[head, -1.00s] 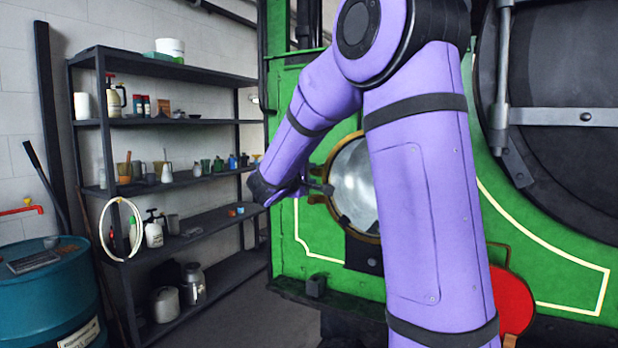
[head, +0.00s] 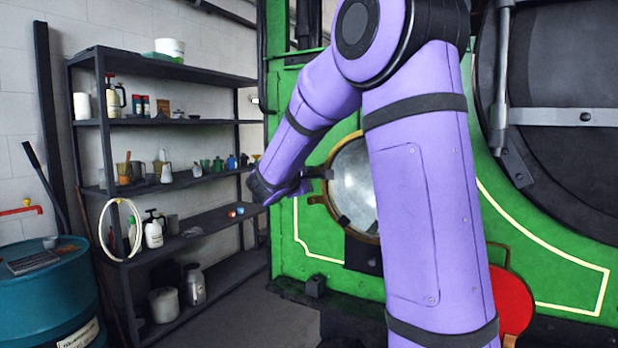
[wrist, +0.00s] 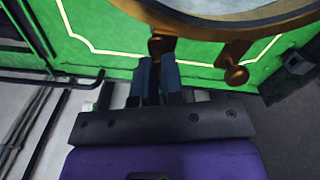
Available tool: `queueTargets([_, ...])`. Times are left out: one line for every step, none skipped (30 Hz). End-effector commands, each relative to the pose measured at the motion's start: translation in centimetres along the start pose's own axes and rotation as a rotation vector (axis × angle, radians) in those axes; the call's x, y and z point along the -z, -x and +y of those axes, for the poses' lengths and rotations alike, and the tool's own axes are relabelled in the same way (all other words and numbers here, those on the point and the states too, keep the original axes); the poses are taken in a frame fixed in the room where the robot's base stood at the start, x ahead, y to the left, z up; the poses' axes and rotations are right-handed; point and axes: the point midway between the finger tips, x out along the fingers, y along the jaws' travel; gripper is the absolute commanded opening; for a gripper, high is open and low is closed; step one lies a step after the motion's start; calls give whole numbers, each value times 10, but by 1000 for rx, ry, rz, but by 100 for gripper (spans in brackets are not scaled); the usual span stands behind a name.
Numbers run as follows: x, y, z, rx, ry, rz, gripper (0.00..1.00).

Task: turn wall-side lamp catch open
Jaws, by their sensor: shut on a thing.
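The fingers hide part of that catch. In the head view my gripper (head: 322,173) is partly hidden by my wrist. A second brass piece with a round knob (wrist: 236,72) stands beside the fingers, apart from them.
A dark shelf rack (head: 190,122) with bottles and cans stands at the wall on the left. A teal drum (head: 50,295) is at lower left. A red disc (head: 512,303) is low on the tram, beside my arm. Floor between rack and tram is clear.

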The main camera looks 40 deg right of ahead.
Motion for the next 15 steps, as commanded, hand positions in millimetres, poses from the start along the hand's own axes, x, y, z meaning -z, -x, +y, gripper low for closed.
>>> queueTargets([0, 0, -1, 2, 45, 1, 0])
queueTargets([0, 0, -1, 2, 74, 1, 0])
queueTargets([0, 0, -1, 2, 113, 1, 0])
queueTargets([0, 0, -1, 2, 141, 1, 0])
queueTargets([0, 0, 0, 2, 170, 2, 0])
queueTargets([1, 1, 0, 2, 208, 2, 0])
queueTargets([1, 1, 0, 2, 237, 2, 0])
queueTargets([1, 1, 0, 2, 265, 2, 0])
queueTargets([1, 1, 0, 2, 303, 2, 0])
queueTargets([1, 1, 0, 2, 332, 2, 0])
queueTargets([1, 0, 0, 2, 360, 2, 0])
queueTargets([1, 0, 0, 2, 398, 2, 0])
queueTargets([1, 0, 0, 2, 427, 2, 0])
queueTargets([1, 0, 0, 2, 455, 2, 0])
queueTargets([1, 0, 1, 2, 493, 2, 0])
